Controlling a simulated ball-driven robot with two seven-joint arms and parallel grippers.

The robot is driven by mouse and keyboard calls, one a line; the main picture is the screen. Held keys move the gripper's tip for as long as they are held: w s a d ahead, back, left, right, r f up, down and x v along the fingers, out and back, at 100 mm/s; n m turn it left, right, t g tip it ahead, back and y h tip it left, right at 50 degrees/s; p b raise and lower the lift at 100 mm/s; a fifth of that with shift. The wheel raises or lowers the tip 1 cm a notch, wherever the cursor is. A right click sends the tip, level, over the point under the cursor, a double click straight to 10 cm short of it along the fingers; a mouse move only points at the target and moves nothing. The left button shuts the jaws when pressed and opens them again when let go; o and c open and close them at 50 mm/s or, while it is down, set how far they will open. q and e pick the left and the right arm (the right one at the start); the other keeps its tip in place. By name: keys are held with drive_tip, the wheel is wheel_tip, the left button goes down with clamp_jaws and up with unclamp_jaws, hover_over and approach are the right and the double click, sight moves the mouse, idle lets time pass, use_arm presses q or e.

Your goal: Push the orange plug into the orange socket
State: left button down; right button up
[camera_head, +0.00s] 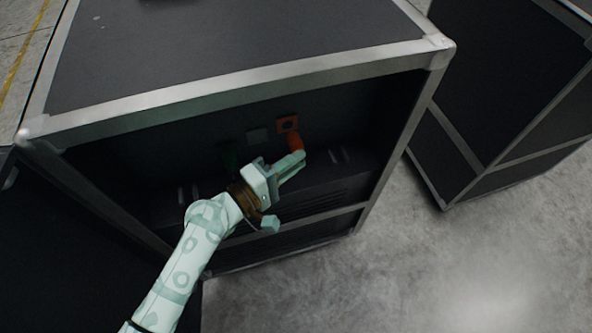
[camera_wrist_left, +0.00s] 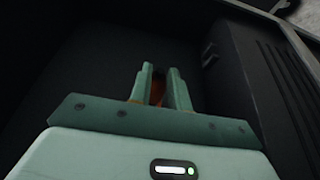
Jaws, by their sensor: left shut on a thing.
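The orange plug (camera_head: 296,143) sits between the fingertips of my left gripper (camera_head: 298,157), which is shut on it. In the left wrist view the plug (camera_wrist_left: 158,88) shows as a dark orange strip between the two fingers of the gripper (camera_wrist_left: 160,72). The orange socket (camera_head: 288,123) is a square plate with a dark centre on the back panel inside the open case. The plug is just below the socket in the head view. I cannot tell whether they touch. The socket is not visible in the left wrist view. My right gripper is not in view.
The open black case (camera_head: 240,88) has a metal-edged top and frame around my left arm. A grey square socket (camera_head: 258,136) and a dim green one (camera_head: 228,156) are left of the orange socket. A ribbed unit lies below. Another case (camera_head: 490,80) stands right, with bare floor between.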

use_arm(q)
drive_tip(key=shift+w+a, duration=0.3)
drive_tip(key=shift+w, duration=0.6)
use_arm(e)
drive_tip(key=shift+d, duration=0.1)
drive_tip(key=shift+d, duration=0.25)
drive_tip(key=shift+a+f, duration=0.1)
use_arm(q)
drive_tip(key=shift+r+b, duration=0.1)
drive_tip(key=shift+b, duration=0.35)
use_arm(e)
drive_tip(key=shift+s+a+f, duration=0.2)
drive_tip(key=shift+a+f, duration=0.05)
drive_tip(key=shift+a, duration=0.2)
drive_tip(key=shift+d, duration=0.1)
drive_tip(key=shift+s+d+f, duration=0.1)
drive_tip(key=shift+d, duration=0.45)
